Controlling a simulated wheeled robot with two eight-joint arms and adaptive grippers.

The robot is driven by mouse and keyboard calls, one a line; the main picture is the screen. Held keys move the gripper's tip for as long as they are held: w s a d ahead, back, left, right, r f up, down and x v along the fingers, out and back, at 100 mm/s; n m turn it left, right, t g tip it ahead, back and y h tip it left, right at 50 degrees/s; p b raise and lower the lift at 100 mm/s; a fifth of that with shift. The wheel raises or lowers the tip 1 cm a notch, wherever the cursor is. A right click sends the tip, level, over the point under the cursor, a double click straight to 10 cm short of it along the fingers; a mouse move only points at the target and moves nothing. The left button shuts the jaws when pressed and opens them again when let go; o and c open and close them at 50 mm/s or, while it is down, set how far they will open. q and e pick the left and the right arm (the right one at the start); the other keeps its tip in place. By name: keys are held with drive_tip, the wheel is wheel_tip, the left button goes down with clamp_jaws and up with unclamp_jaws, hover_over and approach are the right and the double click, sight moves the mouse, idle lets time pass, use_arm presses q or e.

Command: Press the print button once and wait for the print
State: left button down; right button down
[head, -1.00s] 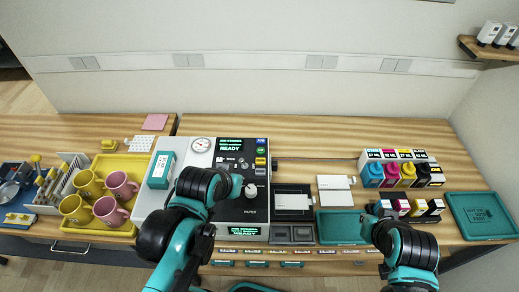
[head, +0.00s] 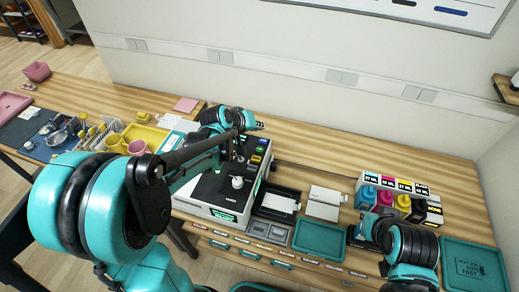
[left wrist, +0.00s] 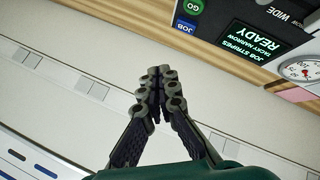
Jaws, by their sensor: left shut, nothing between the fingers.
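The printing machine (head: 210,188) stands in the middle of the bench, with a white knob (head: 237,182) on its dark top. A column of coloured buttons (head: 259,150) runs along its right edge. My left arm reaches across the machine, and my left gripper (head: 256,126) is above its far side, beyond the buttons. In the left wrist view the left gripper (left wrist: 157,78) is shut and empty. The green GO button (left wrist: 193,6), the blue JOB button (left wrist: 185,27) and a screen reading READY (left wrist: 262,42) are apart from its fingertips.
Mugs (head: 137,147) on a yellow tray are left of the machine, partly behind my left arm. Ink bottles (head: 385,198) stand right, with a teal tray (head: 318,243) in front and another (head: 474,270) at far right. White cards (head: 325,198) lie between.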

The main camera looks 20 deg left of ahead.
sight(258, 150)
use_arm(q)
drive_tip(key=shift+f, duration=0.15)
wheel_tip(258, 150, down, 9)
drive_tip(key=b, duration=0.7)
drive_tip(key=shift+r, duration=0.2)
idle(1.2)
drive_tip(key=shift+f+b, duration=0.4)
drive_tip(key=shift+b, duration=0.05)
